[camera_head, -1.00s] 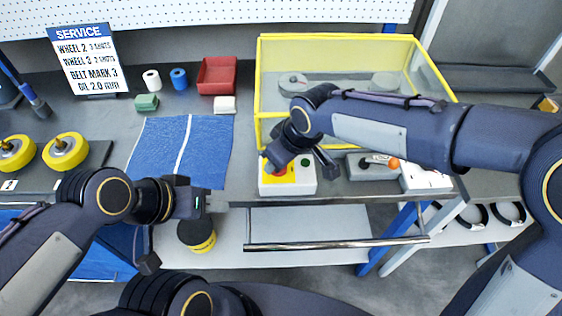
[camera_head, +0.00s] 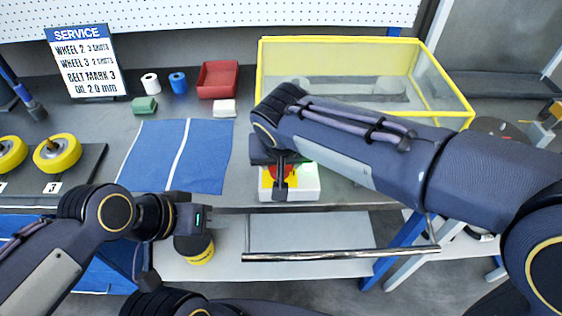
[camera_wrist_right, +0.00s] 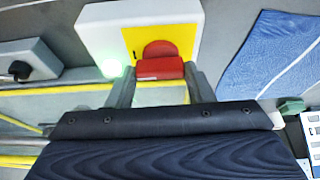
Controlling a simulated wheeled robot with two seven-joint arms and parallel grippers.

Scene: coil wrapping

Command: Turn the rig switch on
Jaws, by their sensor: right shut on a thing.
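The rig switch is a white box (camera_head: 306,190) with a yellow plate and a red knob; it also shows in the right wrist view, with the white box (camera_wrist_right: 98,32), yellow plate (camera_wrist_right: 132,40) and red knob (camera_wrist_right: 160,67). A green light (camera_wrist_right: 112,68) glows beside the plate. My right gripper (camera_wrist_right: 152,90) is shut on the red knob, one finger on each side. In the head view my right gripper (camera_head: 280,185) covers much of the box. My left gripper (camera_head: 203,215) hovers by the table's front edge, away from the switch; its finger gap is unclear.
A yellow-framed clear enclosure (camera_head: 362,42) stands behind the switch. A blue mat (camera_head: 205,160) lies to the left, with a red bin (camera_head: 217,78) behind it. A metal rail (camera_head: 340,256) runs along the front. Yellow wheels (camera_head: 57,153) sit far left.

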